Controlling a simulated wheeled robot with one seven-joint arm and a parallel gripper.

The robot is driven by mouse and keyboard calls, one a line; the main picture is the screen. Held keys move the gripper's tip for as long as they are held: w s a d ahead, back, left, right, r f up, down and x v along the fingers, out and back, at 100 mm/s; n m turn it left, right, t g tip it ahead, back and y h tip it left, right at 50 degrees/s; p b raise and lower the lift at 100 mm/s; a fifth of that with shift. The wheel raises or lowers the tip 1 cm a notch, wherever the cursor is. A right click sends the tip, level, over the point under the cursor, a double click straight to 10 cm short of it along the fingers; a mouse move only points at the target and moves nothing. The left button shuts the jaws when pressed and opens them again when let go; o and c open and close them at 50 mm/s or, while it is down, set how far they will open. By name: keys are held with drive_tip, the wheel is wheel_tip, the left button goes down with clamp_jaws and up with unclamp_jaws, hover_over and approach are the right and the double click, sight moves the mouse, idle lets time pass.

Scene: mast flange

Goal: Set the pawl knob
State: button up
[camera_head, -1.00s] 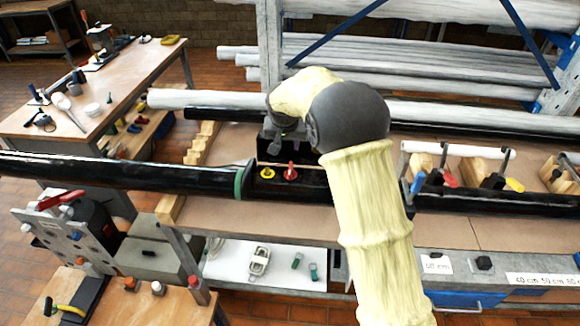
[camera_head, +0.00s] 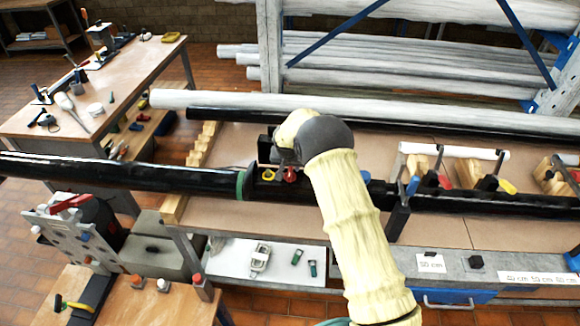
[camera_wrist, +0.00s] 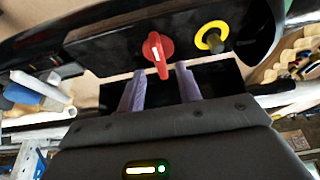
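A red knob (camera_wrist: 157,52) with a white pointer line sits on a black housing (camera_wrist: 100,50). A yellow ring-shaped knob (camera_wrist: 211,38) sits beside it, to its right in the wrist view. In the head view the red knob (camera_head: 290,174) and the yellow knob (camera_head: 268,175) show close together near the green collar (camera_head: 243,184) of the black mast. I cannot tell which is the pawl knob. My gripper (camera_wrist: 160,76) is open and empty, its two pale fingers pointing at the red knob from just short of it. In the head view my arm hides the fingertips.
The black mast (camera_head: 110,172) lies across the bench (camera_head: 290,224). Small clamps (camera_head: 435,182) stand to the right. A white tray (camera_head: 225,262) with small tools sits below the bench top.

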sight(290, 171)
drive_tip(key=shift+p+x, duration=0.45)
drive_tip(key=shift+x, duration=1.1)
clamp_jaws()
